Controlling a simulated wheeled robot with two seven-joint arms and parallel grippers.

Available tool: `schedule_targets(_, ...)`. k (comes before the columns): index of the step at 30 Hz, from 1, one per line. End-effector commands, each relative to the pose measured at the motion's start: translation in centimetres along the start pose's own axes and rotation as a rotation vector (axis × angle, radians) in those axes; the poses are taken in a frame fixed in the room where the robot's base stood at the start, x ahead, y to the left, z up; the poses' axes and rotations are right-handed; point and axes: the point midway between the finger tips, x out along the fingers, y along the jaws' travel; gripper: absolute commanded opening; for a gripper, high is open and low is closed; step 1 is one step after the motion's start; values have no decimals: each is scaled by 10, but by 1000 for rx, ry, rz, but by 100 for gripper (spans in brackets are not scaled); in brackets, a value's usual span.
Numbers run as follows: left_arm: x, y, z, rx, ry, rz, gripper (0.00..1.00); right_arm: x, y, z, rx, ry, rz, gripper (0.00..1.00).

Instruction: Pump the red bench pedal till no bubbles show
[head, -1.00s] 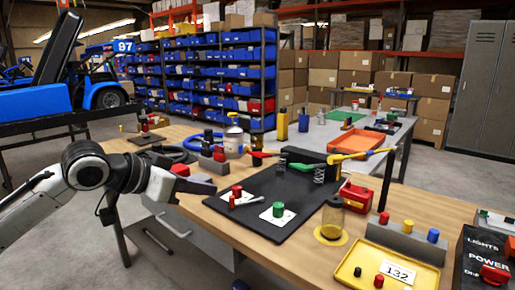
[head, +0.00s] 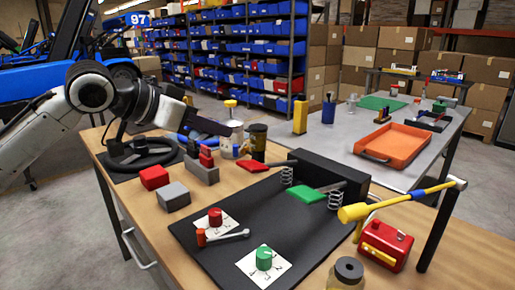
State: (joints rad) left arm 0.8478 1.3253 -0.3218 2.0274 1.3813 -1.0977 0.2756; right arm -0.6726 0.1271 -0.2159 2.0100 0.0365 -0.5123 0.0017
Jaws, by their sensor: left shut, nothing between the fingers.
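The red pedal (head: 253,166) sits at the back left of the black bench board (head: 205,242), by a coil spring, with the green pedal (head: 306,195) to its right. Both join the black block (head: 330,182). My left gripper (head: 222,129) is shut and empty, held up in the air left of the red pedal and apart from it in the picture. A jar (head: 347,272) with a dark lid is cut off at the bottom edge; I cannot see any bubbles in it. My right gripper is out of view.
A red knob (head: 215,216) and green knob (head: 264,257) sit on white cards on the board. A yellow-headed hammer (head: 395,203) lies right, by a red box (head: 385,245). A grey block with red parts (head: 202,170) stands left of the pedals. An orange tray (head: 393,142) lies behind.

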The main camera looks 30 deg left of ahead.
Motion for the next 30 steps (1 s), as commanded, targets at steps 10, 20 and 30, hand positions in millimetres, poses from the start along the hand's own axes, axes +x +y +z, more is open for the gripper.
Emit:
schedule_targets(10, 4, 0, 0, -1, 0, 2, 0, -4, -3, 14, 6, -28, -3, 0)
schedule_targets(20, 58, 2, -1, -3, 2, 5, 0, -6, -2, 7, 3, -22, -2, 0)
schedule_targets(30, 107, -1, 24, 2, -4, -2, 0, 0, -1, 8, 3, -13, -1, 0)
